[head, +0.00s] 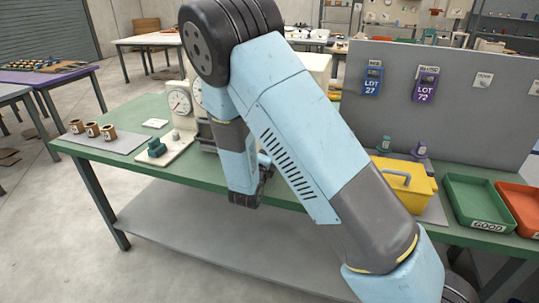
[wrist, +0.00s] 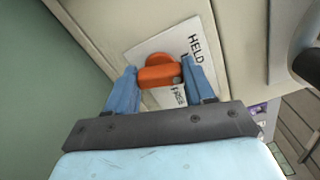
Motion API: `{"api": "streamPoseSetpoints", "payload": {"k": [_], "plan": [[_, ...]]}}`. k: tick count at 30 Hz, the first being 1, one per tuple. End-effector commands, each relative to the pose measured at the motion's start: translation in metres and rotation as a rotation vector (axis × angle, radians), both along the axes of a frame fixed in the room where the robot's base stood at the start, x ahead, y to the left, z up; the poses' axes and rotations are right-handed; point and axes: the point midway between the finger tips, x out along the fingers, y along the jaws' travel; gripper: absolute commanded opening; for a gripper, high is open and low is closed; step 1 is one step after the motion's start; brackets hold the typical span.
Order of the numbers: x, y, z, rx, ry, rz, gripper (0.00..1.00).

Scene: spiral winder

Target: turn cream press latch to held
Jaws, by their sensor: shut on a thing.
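In the wrist view, an orange latch (wrist: 156,76) sits on a white label plate (wrist: 142,50) on the cream press face (wrist: 100,22). My gripper (wrist: 159,72) has one blue finger on each side of the latch and is shut on it. The word HELD is printed at the upper right of the plate; a second word lower down is partly hidden by the right finger. The latch lies roughly crosswise in this view. In the head view, my arm covers most of the cream press (head: 317,68) and hides the latch.
The press stands on a green bench (head: 95,151). Several brown cups (head: 92,129) and a dial gauge (head: 180,101) are to the left. A yellow box (head: 407,188), a green tray (head: 478,202) and an orange tray (head: 522,207) are to the right.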

Motion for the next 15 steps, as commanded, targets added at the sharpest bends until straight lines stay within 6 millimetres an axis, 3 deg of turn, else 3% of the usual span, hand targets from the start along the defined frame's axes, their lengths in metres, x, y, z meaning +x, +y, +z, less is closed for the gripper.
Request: {"api": "streamPoseSetpoints", "payload": {"k": [15], "plan": [[0.0008,0.0038,-0.0010,-0.252,0.091,0.007,0.23]]}}
